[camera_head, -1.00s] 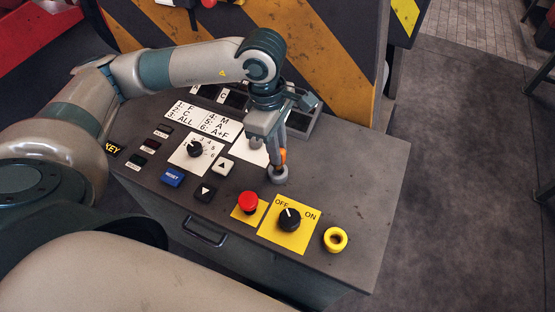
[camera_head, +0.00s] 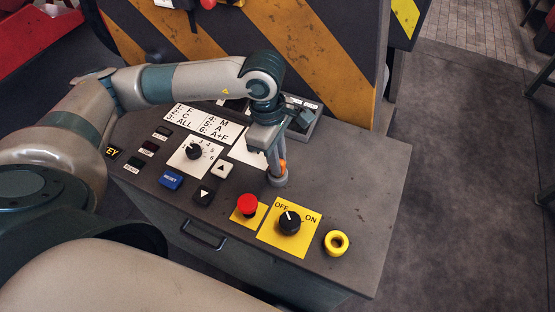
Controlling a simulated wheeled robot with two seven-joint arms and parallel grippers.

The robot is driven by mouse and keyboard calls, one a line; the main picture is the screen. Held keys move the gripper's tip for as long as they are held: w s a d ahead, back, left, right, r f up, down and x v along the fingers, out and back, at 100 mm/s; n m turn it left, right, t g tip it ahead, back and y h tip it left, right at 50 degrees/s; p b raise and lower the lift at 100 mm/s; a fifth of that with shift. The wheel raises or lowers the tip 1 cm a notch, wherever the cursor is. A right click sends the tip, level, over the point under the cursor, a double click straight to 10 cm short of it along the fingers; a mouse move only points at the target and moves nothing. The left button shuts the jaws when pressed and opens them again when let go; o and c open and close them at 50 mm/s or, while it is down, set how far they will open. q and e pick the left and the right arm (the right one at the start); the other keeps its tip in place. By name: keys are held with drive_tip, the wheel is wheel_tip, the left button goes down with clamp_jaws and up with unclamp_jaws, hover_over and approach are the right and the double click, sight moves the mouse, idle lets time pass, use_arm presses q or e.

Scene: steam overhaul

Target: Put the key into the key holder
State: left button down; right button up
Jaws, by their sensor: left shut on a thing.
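My left gripper (camera_head: 278,178) points down over the console top, right of the white label cards and behind the red button. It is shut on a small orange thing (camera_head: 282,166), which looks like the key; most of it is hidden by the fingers. A black label with yellow letters ending in "EY" (camera_head: 112,152) is at the console's left edge, partly cut off by my arm. I cannot make out the key holder for certain. My right gripper is out of view.
The console top (camera_head: 365,185) is bare to the gripper's right. Nearer the front are a red button (camera_head: 247,205), a black OFF/ON knob (camera_head: 289,222) and a yellow ring (camera_head: 336,242). A numbered dial (camera_head: 194,151) and blue RESET button (camera_head: 171,179) lie left. A striped panel (camera_head: 330,60) stands behind.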

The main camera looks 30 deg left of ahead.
use_arm(q)
drive_tip(key=shift+f+b, duration=0.25)
drive_tip(key=shift+b, duration=0.15)
drive_tip(key=c, duration=1.7)
unclamp_jaws()
drive_tip(key=shift+c, duration=0.2)
drive_tip(key=shift+r, duration=0.1)
